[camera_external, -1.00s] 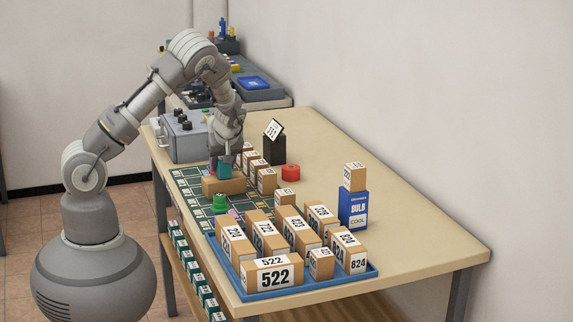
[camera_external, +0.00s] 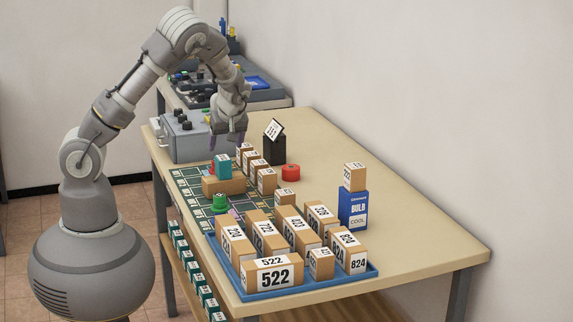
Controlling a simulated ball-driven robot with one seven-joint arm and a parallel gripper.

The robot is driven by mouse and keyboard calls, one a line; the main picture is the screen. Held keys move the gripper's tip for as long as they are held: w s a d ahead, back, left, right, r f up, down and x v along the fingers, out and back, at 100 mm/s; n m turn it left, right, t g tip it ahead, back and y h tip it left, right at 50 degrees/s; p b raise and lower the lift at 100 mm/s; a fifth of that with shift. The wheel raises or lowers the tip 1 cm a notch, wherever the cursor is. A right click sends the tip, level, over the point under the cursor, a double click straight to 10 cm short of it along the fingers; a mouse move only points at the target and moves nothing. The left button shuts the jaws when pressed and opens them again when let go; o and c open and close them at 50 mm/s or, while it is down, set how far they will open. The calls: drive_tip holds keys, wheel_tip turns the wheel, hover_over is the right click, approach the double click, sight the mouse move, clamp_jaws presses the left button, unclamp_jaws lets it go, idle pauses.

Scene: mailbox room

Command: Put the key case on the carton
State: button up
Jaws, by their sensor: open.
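The key case, which I take to be the small teal block (camera_external: 223,167), rests on top of the brown carton (camera_external: 224,187) on the table. My gripper (camera_external: 227,145) is open and empty, pointing down above and slightly behind the teal block. It looks apart from the block in this view. The side of the carton facing away from the camera is hidden.
A blue tray (camera_external: 372,269) with numbered boxes stands at the table's front. A green knob-like object (camera_external: 220,202) is near the carton, with small labelled boxes (camera_external: 267,180) to its right. A red roll (camera_external: 290,172) and a blue bulb box (camera_external: 353,209) stand further right.

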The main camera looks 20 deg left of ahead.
drive_tip(key=w+a+r+m+t+h, duration=0.2)
drive_tip(key=w+r, duration=0.1)
drive_tip(key=r, duration=1)
drive_tip(key=w+a+r+m+t+h, duration=0.2)
drive_tip(key=r, duration=1.2)
drive_tip(key=s+a+r+m+t, duration=0.1)
drive_tip(key=s+r, duration=0.3)
drive_tip(key=r, duration=0.6)
drive_tip(key=s+a+r+m+t, duration=0.2)
drive_tip(key=s+r, duration=0.3)
drive_tip(key=r, duration=0.6)
drive_tip(key=s+a+r+m+t, duration=0.2)
drive_tip(key=s+a+r+t, duration=0.1)
drive_tip(key=r, duration=0.8)
drive_tip(key=shift+s+r+t, duration=0.15)
drive_tip(key=shift+s+t, duration=0.45)
drive_tip(key=shift+s, duration=0.4)
